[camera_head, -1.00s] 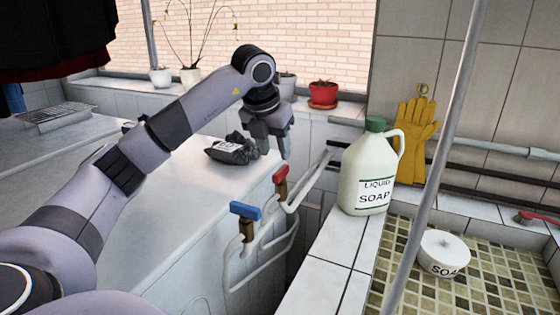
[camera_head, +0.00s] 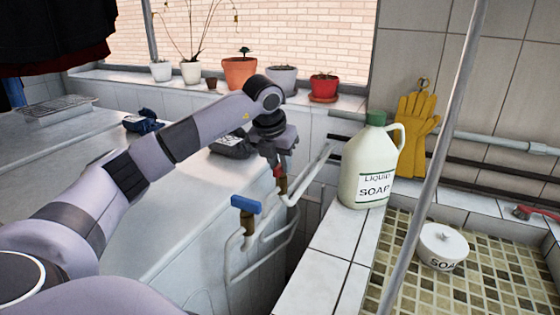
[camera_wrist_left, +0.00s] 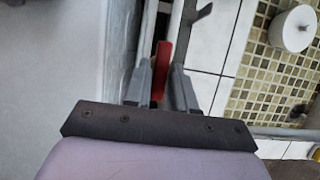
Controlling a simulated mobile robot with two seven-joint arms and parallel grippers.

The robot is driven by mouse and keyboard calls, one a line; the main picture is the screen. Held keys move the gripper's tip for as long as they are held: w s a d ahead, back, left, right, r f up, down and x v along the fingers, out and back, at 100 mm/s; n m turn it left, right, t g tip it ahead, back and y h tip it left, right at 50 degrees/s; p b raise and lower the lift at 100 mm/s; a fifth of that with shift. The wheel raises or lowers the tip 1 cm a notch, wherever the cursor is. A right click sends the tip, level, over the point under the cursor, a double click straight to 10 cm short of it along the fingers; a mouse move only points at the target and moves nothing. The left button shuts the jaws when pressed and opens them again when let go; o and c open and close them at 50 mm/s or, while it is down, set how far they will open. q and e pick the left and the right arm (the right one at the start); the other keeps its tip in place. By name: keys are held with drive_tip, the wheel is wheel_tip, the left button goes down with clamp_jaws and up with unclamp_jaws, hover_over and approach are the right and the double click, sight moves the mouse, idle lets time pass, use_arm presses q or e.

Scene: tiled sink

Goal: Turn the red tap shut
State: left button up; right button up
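The red tap (camera_head: 279,172) stands on the right-hand pipe by the white counter's edge, partly hidden by my left gripper in the head view. In the left wrist view its red handle (camera_wrist_left: 161,58) lies lengthwise between the two fingers. My left gripper (camera_head: 280,163) points down at the tap from above. Its fingers are apart, one on each side of the handle; whether they touch it is unclear. The left gripper also shows in the wrist view (camera_wrist_left: 162,72). My right gripper is not in view.
A blue tap (camera_head: 245,205) stands on the pipe nearer me. A liquid soap jug (camera_head: 367,165) stands on the tiled ledge (camera_head: 325,250) to the right. A slanting grey pole (camera_head: 435,165) crosses the head view. A dark packet (camera_head: 232,147) lies on the counter behind the arm.

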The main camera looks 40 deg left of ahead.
use_arm(q)
clamp_jaws()
drive_tip(key=shift+m, duration=0.3)
drive_tip(key=m+h+p, duration=0.1)
drive_tip(key=m+h, duration=0.1)
drive_tip(key=m, duration=0.2)
drive_tip(key=shift+a+r+m+p, duration=0.1)
drive_tip(key=shift+a+m+p, duration=0.05)
drive_tip(key=shift+m+p, duration=0.2)
drive_tip(key=shift+a+m+h+p, duration=0.1)
drive_tip(key=shift+m+h+p, duration=0.35)
drive_tip(key=shift+m, duration=0.8)
drive_tip(key=m+h, duration=0.1)
drive_tip(key=m, duration=0.1)
drive_tip(key=m+g+h, duration=0.1)
drive_tip(key=m, duration=0.2)
drive_tip(key=shift+w+a, duration=0.15)
drive_tip(key=m+g, duration=0.1)
drive_tip(key=m, duration=0.1)
drive_tip(key=m+g, duration=0.1)
drive_tip(key=m, duration=0.2)
drive_tip(key=shift+w+h, duration=0.1)
drive_tip(key=shift+h, duration=0.25)
drive_tip(key=shift+m, duration=0.3)
